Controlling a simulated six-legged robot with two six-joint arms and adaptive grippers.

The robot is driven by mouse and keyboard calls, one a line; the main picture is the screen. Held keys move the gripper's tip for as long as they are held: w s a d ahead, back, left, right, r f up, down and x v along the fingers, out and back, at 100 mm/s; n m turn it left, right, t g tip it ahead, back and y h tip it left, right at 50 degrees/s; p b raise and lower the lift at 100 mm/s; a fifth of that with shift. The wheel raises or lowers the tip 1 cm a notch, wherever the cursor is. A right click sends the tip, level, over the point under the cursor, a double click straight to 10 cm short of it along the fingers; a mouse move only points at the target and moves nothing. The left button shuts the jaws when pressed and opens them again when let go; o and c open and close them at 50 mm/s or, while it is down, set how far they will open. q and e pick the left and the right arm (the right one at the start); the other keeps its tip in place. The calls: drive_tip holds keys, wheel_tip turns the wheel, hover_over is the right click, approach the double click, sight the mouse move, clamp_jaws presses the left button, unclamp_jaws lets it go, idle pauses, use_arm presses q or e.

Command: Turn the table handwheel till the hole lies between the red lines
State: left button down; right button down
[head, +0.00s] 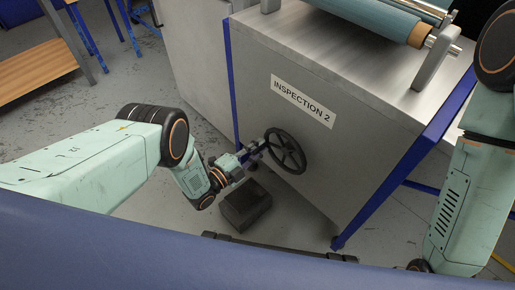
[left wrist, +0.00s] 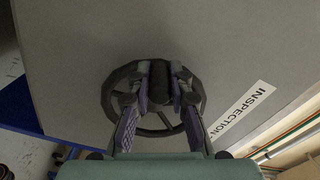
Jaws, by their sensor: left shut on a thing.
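The dark handwheel (head: 286,151) with spokes is on the grey side of the cabinet labelled "INSPECTION 2" in the head view. In the left wrist view the handwheel (left wrist: 197,106) lies behind my left fingers (left wrist: 160,82). My fingers cover part of the wheel. No hole and no red lines can be made out. My right gripper is out of view.
The label (head: 303,101) is above the wheel. A roll of blue-grey fabric (head: 372,17) lies on top of the cabinet. A dark box (head: 244,204) stands on the floor below my left gripper. Blue frame posts (head: 385,193) edge the cabinet. A wooden-topped bench (head: 38,70) is at far left.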

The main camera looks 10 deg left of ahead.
use_arm(q)
drive_tip(key=c, duration=1.2)
unclamp_jaws()
drive_tip(key=shift+s, duration=0.1)
drive_tip(key=v, duration=1.1)
drive_tip(key=shift+s+a, duration=0.25)
drive_tip(key=shift+s, duration=0.05)
